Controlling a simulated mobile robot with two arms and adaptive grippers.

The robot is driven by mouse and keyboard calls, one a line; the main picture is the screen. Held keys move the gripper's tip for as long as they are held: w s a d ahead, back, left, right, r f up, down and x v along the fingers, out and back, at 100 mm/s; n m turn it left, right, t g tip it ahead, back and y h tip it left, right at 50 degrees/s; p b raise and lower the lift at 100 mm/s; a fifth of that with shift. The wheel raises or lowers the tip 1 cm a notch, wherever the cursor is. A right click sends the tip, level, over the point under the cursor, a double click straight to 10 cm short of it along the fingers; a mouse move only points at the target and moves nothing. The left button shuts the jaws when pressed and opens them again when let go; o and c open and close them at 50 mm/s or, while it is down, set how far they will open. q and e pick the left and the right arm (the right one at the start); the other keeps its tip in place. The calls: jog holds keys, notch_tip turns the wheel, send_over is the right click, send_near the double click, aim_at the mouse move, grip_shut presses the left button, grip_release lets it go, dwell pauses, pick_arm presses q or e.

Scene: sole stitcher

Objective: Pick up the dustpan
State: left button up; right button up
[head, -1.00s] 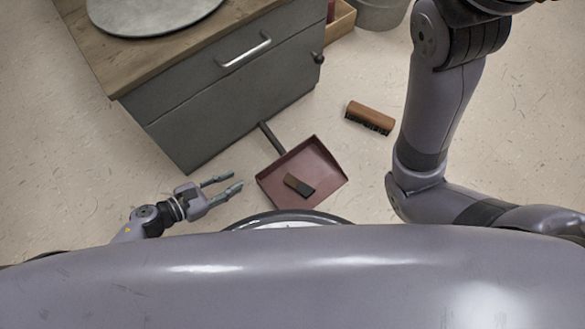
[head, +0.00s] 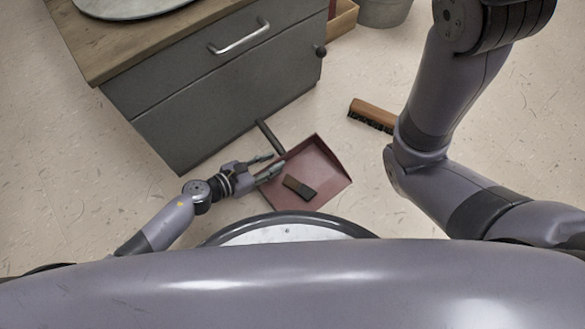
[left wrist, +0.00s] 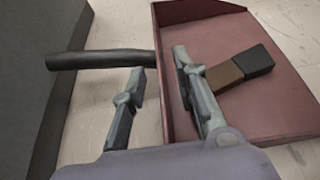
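The dustpan (head: 319,172) is dark red and lies on the floor beside the grey cabinet. Its dark handle (head: 269,137) points toward the cabinet; the handle also shows in the left wrist view (left wrist: 98,60). A small brown and black block (head: 299,187) lies in the pan and also shows in the left wrist view (left wrist: 240,67). My left gripper (head: 267,166) is open and empty at the pan's left edge. In the left wrist view, one finger is over the pan and the other is outside it, below the handle. My right gripper is out of view.
The grey cabinet (head: 225,105) with a wooden top stands close to the handle's left. A wooden brush (head: 372,114) lies on the floor to the right of the pan, near my right arm. A grey bin (head: 383,12) stands at the back. Floor at the far right is clear.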

pick_arm(q)
jog(key=shift+w+d+f, duration=0.1)
jog(key=shift+w+d, duration=0.05)
jog(key=shift+c, duration=0.3)
grip_shut()
dwell(0.5)
